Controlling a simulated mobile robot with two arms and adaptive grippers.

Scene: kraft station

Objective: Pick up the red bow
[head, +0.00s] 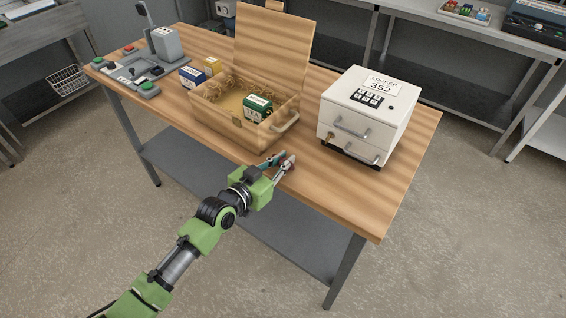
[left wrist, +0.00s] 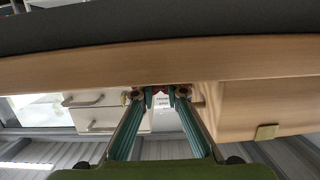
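A small dark red thing, likely the red bow (left wrist: 172,91), shows between my left fingertips in the left wrist view. In the head view only a small reddish patch shows beside the fingers at the table's front edge, mostly hidden by them. My left gripper (head: 281,161) is in front of the wooden box, low at the table top. Its two fingers stand apart, and it also shows in the left wrist view (left wrist: 167,94). I cannot tell whether the fingers touch the red thing. My right gripper is in neither view.
An open wooden box (head: 228,127) with packing straw and a green carton (head: 257,107) stands behind the gripper. A white locker (head: 368,112) with drawers is to the right. Blue (head: 192,77) and yellow (head: 212,65) cartons and a grey device (head: 140,72) stand left on the table (head: 330,198).

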